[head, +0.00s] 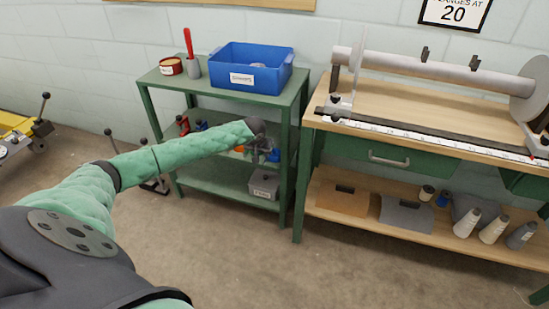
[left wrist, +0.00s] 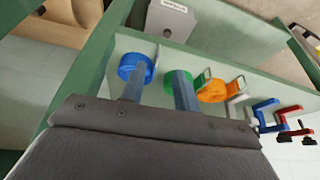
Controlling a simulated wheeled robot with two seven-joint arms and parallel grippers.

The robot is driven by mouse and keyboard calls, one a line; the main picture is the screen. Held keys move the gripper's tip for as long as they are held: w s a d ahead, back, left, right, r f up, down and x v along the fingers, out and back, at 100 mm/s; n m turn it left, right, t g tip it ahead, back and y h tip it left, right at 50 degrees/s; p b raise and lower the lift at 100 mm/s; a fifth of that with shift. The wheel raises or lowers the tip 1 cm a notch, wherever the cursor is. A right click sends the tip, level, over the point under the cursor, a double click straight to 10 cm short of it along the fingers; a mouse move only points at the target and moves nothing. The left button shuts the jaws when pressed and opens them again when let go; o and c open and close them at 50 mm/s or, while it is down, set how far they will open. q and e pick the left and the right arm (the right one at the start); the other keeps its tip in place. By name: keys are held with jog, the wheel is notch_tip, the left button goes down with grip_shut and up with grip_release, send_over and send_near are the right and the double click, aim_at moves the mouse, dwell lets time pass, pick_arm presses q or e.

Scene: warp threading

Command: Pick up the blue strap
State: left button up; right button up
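The blue strap (left wrist: 128,62) is a round blue roll on the middle shelf of the green cart. It also shows in the head view (head: 273,155). My left gripper (left wrist: 160,78) is open, with its two fingers apart over the shelf; it also shows in the head view (head: 258,152). One finger overlaps the blue strap in the left wrist view, and I cannot tell whether they touch. A green strap (left wrist: 171,62) is partly hidden by the other finger. An orange strap (left wrist: 212,90) lies beyond it. My right gripper is not in view.
Red and blue clamps stand on the same shelf. A grey box (head: 264,184) sits on the lower shelf. A wooden workbench (head: 380,92) stands close on the right.

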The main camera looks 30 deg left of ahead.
aim_at(274, 157)
pick_arm(q)
jog(key=shift+x, duration=3)
jog(key=shift+w+d, duration=0.1)
grip_shut()
